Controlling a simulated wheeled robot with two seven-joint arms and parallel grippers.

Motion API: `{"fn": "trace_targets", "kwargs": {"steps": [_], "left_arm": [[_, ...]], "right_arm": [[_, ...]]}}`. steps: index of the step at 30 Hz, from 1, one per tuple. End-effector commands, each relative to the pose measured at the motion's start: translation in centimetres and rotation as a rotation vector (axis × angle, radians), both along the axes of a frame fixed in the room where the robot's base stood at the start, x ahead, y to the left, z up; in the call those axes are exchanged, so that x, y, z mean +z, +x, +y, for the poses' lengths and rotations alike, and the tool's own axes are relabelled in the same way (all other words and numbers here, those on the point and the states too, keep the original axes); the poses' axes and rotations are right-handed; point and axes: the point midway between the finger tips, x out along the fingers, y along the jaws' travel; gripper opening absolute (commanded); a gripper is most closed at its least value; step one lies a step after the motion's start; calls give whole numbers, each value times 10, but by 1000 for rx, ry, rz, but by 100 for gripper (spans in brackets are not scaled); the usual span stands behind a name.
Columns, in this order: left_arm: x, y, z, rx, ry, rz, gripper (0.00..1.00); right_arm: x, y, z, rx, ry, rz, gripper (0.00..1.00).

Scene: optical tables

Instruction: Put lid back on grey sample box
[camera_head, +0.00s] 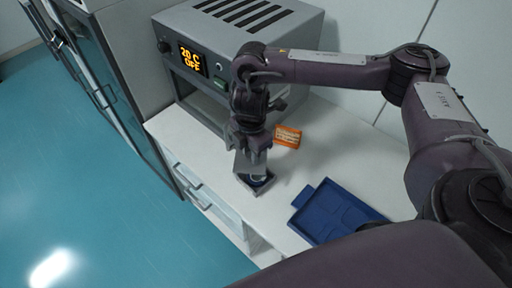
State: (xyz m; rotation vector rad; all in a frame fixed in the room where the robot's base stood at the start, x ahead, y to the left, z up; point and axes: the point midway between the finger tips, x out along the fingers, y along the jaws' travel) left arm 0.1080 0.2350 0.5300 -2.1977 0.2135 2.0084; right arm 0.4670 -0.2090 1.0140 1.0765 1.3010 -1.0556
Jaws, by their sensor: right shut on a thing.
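The small grey sample box (264,190) sits on the white bench top near its front edge, below my right gripper. A dark, partly blue inside shows at its top, so it looks at least partly uncovered. My right gripper (254,162) points down just above the box and is shut on a flat grey piece, which looks like the lid (242,166). The lid looks tilted over the box's left side. I cannot tell whether the lid touches the box. The fingers hide part of both. My left gripper is not in view.
An orange labelled box (288,136) lies just behind the grey box. A blue compartment tray (297,222) lies to the right, partly under my arm. A grey instrument (186,72) with a lit display stands at the back left. Bare bench (180,130) lies left of the gripper.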

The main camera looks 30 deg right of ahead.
Motion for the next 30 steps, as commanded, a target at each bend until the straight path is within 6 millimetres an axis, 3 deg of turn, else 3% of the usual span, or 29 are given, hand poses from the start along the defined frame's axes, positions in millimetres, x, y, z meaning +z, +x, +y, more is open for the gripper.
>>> {"fn": "trace_targets", "kwargs": {"steps": [3,9,17,30], "left_arm": [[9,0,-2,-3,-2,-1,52],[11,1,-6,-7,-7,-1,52],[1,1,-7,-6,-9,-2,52],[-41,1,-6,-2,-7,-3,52]], "right_arm": [[-5,-5,-6,177,-7,4,3],[-12,-7,-11,328,-15,2,3],[-22,-7,-11,345,-16,2,3],[-60,-7,-11,344,-16,3,3]]}}
